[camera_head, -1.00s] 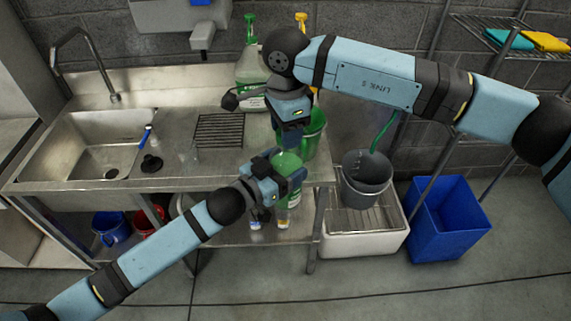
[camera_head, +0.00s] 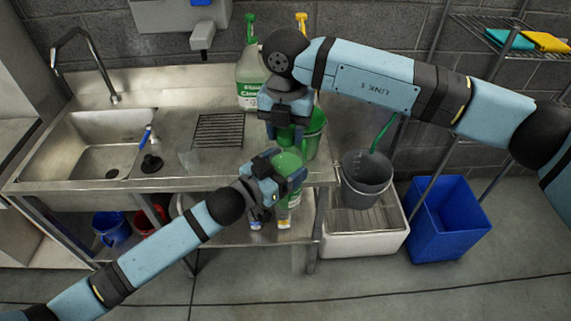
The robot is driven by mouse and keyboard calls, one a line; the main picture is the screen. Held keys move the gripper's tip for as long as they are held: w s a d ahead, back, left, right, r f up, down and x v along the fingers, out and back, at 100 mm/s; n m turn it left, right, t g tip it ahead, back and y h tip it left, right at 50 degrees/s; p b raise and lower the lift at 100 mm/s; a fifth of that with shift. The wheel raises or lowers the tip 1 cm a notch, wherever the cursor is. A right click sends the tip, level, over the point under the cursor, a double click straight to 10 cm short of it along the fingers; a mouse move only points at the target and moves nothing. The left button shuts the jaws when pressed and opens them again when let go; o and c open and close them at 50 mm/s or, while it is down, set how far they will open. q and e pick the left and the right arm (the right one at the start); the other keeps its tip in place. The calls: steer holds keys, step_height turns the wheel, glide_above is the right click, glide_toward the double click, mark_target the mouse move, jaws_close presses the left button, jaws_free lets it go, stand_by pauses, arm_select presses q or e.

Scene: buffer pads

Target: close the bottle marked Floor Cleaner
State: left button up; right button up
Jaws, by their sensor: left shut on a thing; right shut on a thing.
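My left gripper (camera_head: 279,178) is shut around a green bottle (camera_head: 288,160), which stands upright in front of the counter edge. Part of its white label (camera_head: 295,199) shows below the jaws, but I cannot read it. My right gripper (camera_head: 287,122) points down right above this bottle and is shut on a small green thing, apparently a cap (camera_head: 291,136). It is mostly hidden by the jaws. Whether the cap touches the bottle's neck I cannot tell.
A spray bottle (camera_head: 249,82) with a green head and a label reading about "Glass Cleaner" stands behind on the steel counter (camera_head: 105,180). A green bucket (camera_head: 315,138) is close right of my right gripper. A grey bucket (camera_head: 366,180) and blue bin (camera_head: 448,220) stand further right.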

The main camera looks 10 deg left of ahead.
steer(key=m, duration=0.9)
steer(key=shift+w+m, duration=0.1)
steer(key=shift+m, duration=0.3)
steer(key=o, duration=1)
steer(key=shift+r, duration=2.25)
steer(key=shift+c, duration=0.2)
